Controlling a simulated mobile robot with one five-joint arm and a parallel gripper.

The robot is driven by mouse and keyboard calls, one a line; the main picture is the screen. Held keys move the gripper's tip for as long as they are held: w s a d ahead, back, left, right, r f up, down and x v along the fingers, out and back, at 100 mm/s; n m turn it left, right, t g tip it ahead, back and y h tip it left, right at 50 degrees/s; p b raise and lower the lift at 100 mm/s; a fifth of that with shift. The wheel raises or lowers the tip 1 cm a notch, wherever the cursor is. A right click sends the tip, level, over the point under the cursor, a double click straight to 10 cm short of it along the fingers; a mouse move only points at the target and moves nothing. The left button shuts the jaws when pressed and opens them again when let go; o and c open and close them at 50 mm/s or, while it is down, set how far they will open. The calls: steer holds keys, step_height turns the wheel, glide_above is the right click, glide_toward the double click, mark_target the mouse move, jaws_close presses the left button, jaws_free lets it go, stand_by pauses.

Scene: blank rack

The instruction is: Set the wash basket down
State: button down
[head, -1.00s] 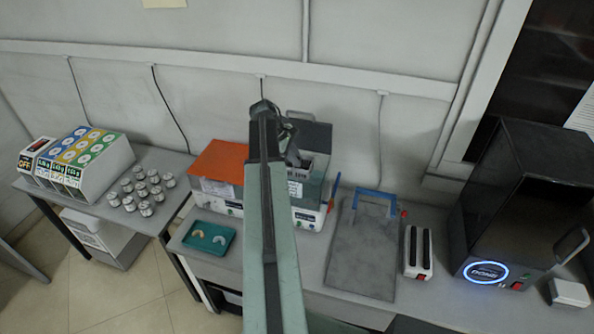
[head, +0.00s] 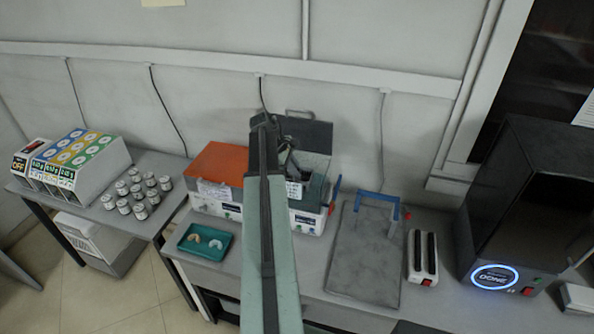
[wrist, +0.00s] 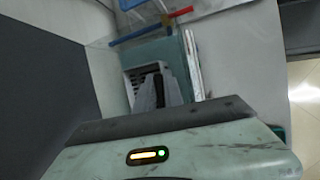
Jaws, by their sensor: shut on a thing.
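My gripper (wrist: 160,92) shows in the wrist view as two grey jaws, shut on a pale slotted piece (wrist: 132,78) that I take for the wash basket. Most of the basket is hidden by the jaws and the wrist housing. In the head view my arm covers most of the gripper (head: 290,163), and the basket cannot be made out clearly. The gripper is at the right-hand part of a white and green bath unit (head: 308,220). Whether the basket touches the unit cannot be told.
The unit has an orange cover (head: 218,162) and a raised grey lid (head: 308,133). A teal tray (head: 205,241) lies front left. A grey mat (head: 365,265) with a blue frame (head: 377,197) lies right, then a white slotted device (head: 423,258) and a black oven (head: 525,190).

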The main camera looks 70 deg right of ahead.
steer(key=c, duration=1.5)
jaws_free()
steer(key=shift+o, duration=0.2)
steer(key=shift+r+p, duration=0.55)
steer(key=p+v, duration=1.1)
steer(key=v, duration=0.1)
